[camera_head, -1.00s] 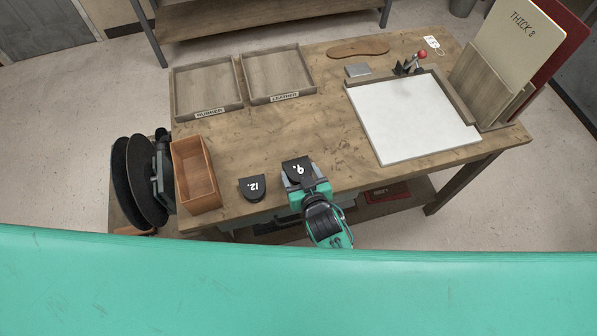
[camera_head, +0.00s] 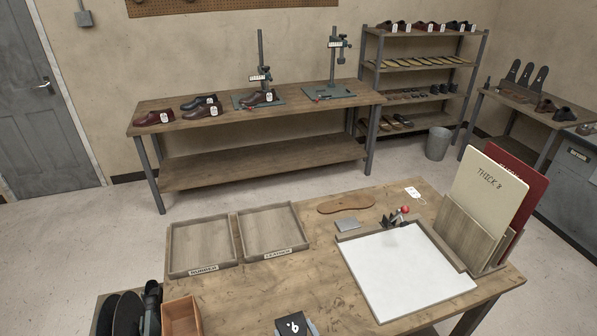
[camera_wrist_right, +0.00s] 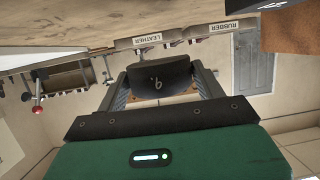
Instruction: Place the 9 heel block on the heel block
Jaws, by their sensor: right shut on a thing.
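The 9 heel block (camera_head: 291,324) is a black rounded block with a white 9, cut by the bottom edge of the head view. In the right wrist view, the 9 heel block (camera_wrist_right: 160,80) sits between the two fingers of my right gripper (camera_wrist_right: 158,90), which is shut on it. In the head view only a bit of my right gripper (camera_head: 312,327) shows beside the block, at the table's near side. A dark piece with a cropped white number (camera_wrist_right: 266,5) shows at the top right of the wrist view. My left gripper is not in view.
The table (camera_head: 270,285) carries two empty trays, RUBBER (camera_head: 203,271) and LEATHER (camera_head: 278,255), a white board (camera_head: 405,275) and a tan sole (camera_head: 345,205). An open wooden box (camera_head: 180,318) stands at the near left. Bare tabletop lies between the trays and the board.

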